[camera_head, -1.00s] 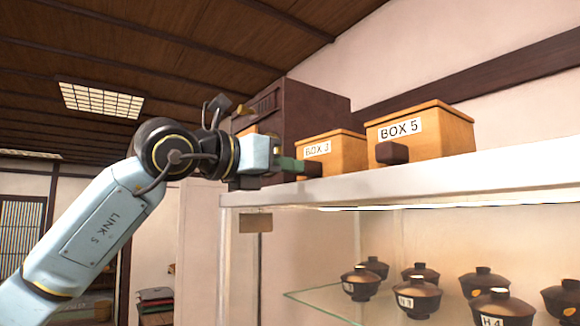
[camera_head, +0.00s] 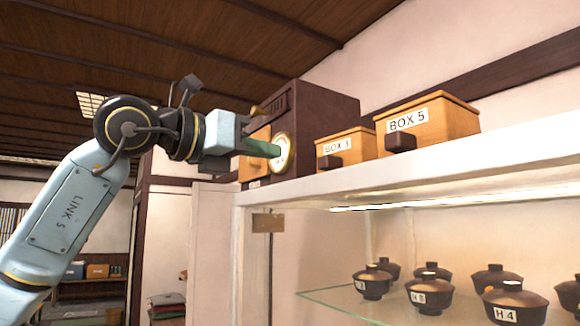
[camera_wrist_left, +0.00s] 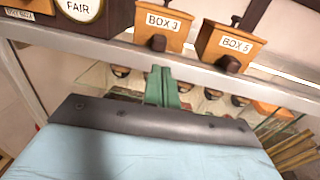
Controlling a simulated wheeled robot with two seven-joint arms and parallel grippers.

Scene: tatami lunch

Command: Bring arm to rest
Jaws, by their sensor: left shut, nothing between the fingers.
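My left gripper (camera_head: 272,149) is shut and empty, with its green fingers together. In the head view it is raised in front of the dark cabinet (camera_head: 325,112) and its round white dial, which the fingertips partly cover. In the left wrist view the shut green fingers (camera_wrist_left: 163,88) point toward the shelf edge below BOX 3. I cannot tell how far the fingertips are from the cabinet. My right gripper is not in view.
BOX 3 (camera_head: 345,147) and BOX 5 (camera_head: 433,121), both wooden with dark knobs, stand on the white shelf top (camera_head: 400,172). Below is a glass case with several dark lidded bowls (camera_head: 372,282). Open room lies to the left, with a low table farther back.

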